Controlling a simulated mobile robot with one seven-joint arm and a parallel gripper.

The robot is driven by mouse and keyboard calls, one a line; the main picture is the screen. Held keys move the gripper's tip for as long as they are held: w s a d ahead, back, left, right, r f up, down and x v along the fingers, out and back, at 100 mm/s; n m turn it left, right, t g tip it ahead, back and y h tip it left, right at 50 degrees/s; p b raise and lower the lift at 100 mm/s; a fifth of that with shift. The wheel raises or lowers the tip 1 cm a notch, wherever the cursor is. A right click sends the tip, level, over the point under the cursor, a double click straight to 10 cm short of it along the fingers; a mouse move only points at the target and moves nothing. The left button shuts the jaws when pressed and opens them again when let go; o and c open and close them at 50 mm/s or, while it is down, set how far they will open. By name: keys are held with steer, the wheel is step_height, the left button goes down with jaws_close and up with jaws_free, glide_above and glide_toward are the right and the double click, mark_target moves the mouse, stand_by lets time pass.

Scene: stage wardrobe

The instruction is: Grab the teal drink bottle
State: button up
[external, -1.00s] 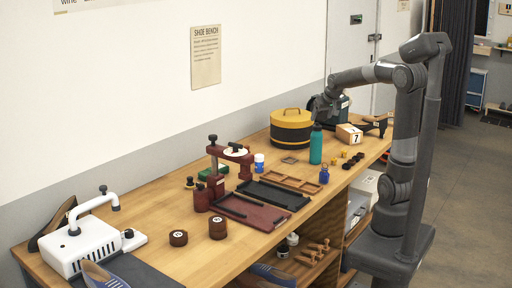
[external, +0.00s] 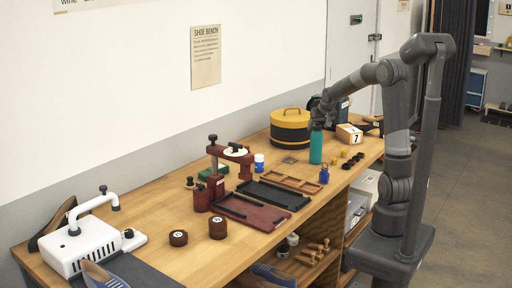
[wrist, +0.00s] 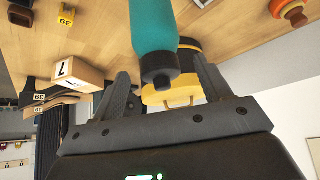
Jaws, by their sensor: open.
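The teal drink bottle (external: 316,148) stands upright on the wooden bench, in front of the yellow and black round box. My gripper (external: 320,112) is at the bottle's top in the external view, and the arm hides part of what is behind. In the wrist view the bottle (wrist: 154,35) comes in from the top edge, its dark cap (wrist: 159,70) pointing toward my gripper (wrist: 162,88). The two fingers are spread, one on each side of the cap, with a visible gap on both sides. Nothing is held.
The yellow and black round box (external: 290,128) stands behind and left of the bottle. A wooden block marked 7 (external: 349,135) is to its right. Small yellow and dark blocks (external: 353,160), a blue padlock-like item (external: 324,176) and a wooden tray (external: 291,182) lie nearer the front edge.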

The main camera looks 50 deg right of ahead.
steer(key=shift+x, duration=1.25)
steer(key=shift+c, duration=0.3)
jaws_close()
